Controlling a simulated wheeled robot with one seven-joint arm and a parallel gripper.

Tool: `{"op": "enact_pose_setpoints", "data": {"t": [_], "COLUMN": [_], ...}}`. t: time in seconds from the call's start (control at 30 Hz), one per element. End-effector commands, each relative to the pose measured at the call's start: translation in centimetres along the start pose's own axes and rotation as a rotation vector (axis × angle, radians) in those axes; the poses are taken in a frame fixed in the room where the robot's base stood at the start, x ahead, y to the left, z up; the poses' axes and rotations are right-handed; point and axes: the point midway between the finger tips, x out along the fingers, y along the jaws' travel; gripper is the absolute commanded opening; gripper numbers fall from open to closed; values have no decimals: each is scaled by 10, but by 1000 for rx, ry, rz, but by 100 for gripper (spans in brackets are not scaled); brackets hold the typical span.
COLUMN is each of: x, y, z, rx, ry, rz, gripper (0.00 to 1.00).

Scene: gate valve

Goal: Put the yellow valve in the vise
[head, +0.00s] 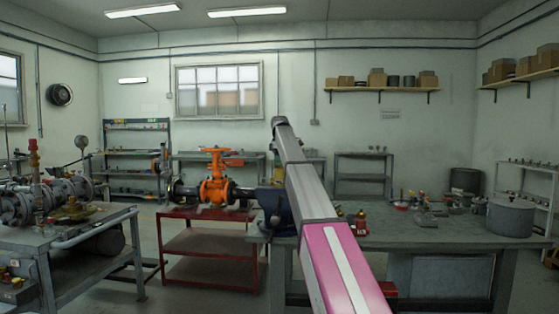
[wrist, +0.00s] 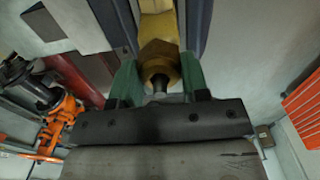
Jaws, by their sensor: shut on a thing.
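My gripper (wrist: 159,74) shows in the wrist view, with its green fingers shut on the yellow valve (wrist: 158,50). The valve has a brass-coloured hex end and a paler yellow body beyond it. That body lies between two dark blue-grey bars of the vise (wrist: 197,18); whether they touch it I cannot tell. In the head view the blue vise (head: 275,204) stands at the left end of the grey workbench, partly hidden by my arm. My gripper and the yellow valve are hidden there.
The workbench (head: 440,237) carries a small red and brass fitting (head: 360,222), several loose parts and a grey pot (head: 510,217). An orange gate valve (head: 215,180) stands on a red cart (head: 205,244) left of the vise. Another table (head: 75,262) with pipework is at far left.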

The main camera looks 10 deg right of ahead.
Motion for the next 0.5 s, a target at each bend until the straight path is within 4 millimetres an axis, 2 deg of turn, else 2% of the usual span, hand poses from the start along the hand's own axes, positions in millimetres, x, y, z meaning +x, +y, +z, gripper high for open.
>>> {"op": "enact_pose_setpoints", "data": {"t": [0.5], "x": [21], "y": [0], "z": [0], "rx": [0], "ry": [0], "rz": [0], "gripper": [14]}}
